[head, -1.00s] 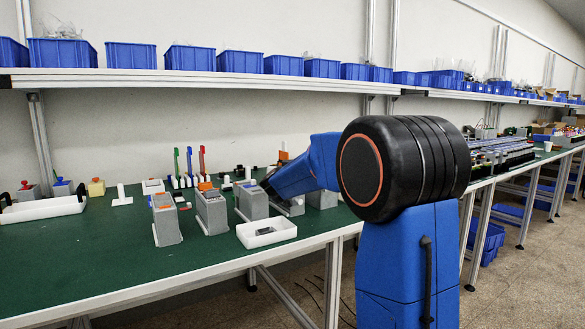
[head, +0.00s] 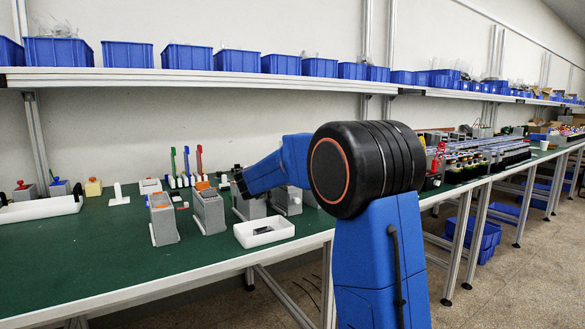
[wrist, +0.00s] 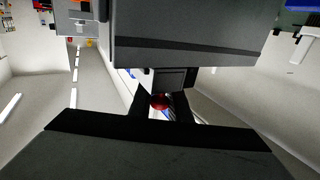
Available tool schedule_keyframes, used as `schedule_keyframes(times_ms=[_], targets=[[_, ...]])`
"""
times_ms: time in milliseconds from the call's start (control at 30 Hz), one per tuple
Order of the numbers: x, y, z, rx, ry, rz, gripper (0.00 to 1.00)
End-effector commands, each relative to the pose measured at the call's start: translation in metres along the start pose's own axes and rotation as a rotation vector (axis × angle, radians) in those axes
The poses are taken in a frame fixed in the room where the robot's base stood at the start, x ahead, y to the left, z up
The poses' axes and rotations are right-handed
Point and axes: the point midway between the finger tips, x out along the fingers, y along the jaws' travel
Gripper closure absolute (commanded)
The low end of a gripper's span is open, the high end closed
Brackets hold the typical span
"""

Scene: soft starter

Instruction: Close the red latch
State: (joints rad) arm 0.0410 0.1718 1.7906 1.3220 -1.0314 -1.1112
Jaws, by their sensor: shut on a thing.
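My gripper (wrist: 161,106) shows in the wrist view as dark fingers, shut around a small red rounded part (wrist: 159,101). Most of that part is hidden by the fingers, so I cannot tell whether it is the red latch or how it sits. In the head view my gripper (head: 240,184) is small and dark, at the upper side of a grey box (head: 248,207) on the green bench. The red part cannot be made out there.
A white tray (head: 264,232) lies just in front of the grey box. More grey boxes stand to the left (head: 208,212) and right (head: 287,201). Upright colored pens (head: 186,162) stand behind. The front left of the green bench (head: 90,265) is clear.

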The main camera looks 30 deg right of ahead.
Motion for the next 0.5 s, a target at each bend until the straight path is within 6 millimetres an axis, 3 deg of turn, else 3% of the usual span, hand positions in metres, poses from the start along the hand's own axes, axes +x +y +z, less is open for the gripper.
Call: schedule_keyframes(times_ms=[233,267,300,333,500], targets=[[0.0001,-0.0002,-0.0023,0.002,0.003,-0.001,1.0],[0.0001,-0.0002,-0.0023,0.002,0.003,-0.001,0.79],[0.0001,-0.0002,-0.0021,0.002,0.003,-0.001,0.69],[0.0,-0.0002,-0.002,0.002,0.003,-0.001,0.65],[0.0001,-0.0002,-0.0013,0.001,0.002,-0.001,0.65]])
